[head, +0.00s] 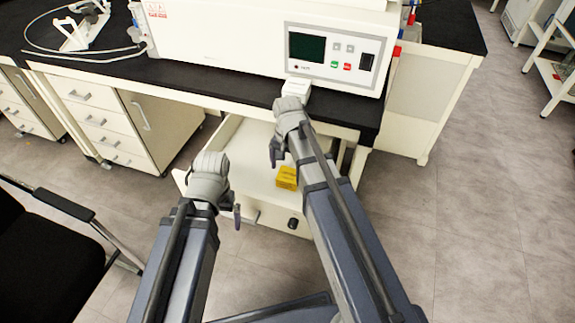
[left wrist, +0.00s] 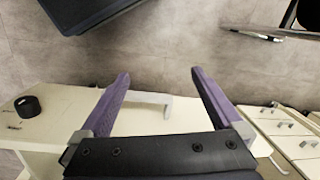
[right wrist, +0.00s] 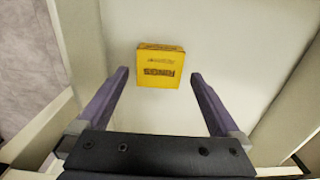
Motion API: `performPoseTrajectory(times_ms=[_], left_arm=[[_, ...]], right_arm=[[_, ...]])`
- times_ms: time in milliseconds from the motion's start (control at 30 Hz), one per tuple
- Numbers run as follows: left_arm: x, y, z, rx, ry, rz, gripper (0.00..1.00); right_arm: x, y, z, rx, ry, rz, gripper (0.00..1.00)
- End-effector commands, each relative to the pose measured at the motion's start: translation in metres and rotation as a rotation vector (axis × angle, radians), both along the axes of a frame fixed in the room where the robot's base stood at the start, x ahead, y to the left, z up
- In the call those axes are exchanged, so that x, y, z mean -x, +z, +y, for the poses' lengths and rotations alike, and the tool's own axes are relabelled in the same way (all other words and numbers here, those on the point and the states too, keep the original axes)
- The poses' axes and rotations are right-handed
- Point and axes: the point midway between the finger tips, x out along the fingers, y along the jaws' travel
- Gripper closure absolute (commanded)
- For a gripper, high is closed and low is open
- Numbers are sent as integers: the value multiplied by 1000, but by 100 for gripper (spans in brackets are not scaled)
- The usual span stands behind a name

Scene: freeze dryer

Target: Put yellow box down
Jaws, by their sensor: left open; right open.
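The yellow box (head: 287,178) lies in the open white drawer (head: 245,165) below the bench. In the right wrist view the yellow box (right wrist: 160,66) rests on the pale drawer floor (right wrist: 215,40), ahead of the fingertips and apart from them. My right gripper (right wrist: 157,75) is open and empty. In the head view it hangs over the drawer, partly hidden by its own arm. My left gripper (head: 237,215) is open and empty near the drawer's front. In the left wrist view its two purple fingers (left wrist: 160,75) stand apart, with the drawer front and its handle (left wrist: 145,98) between and beyond them.
Drawer cabinets (head: 110,120) stand at left. A black chair (head: 50,240) is at lower left. The floor at right (head: 490,220) is clear.

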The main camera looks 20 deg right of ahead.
Motion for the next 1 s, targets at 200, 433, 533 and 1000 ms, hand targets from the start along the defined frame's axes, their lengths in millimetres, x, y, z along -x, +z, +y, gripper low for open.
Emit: performPoseTrajectory(times_ms=[200,433,533,1000], left_arm=[[0,41,0,0,0,0,0],[0,56,0,0,0,0,0],[0,56,0,0,0,0,0],[0,55,0,0,0,0,0]], right_arm=[[0,41,0,0,0,0,0],[0,56,0,0,0,0,0],[0,56,0,0,0,0,0],[0,55,0,0,0,0,0]])
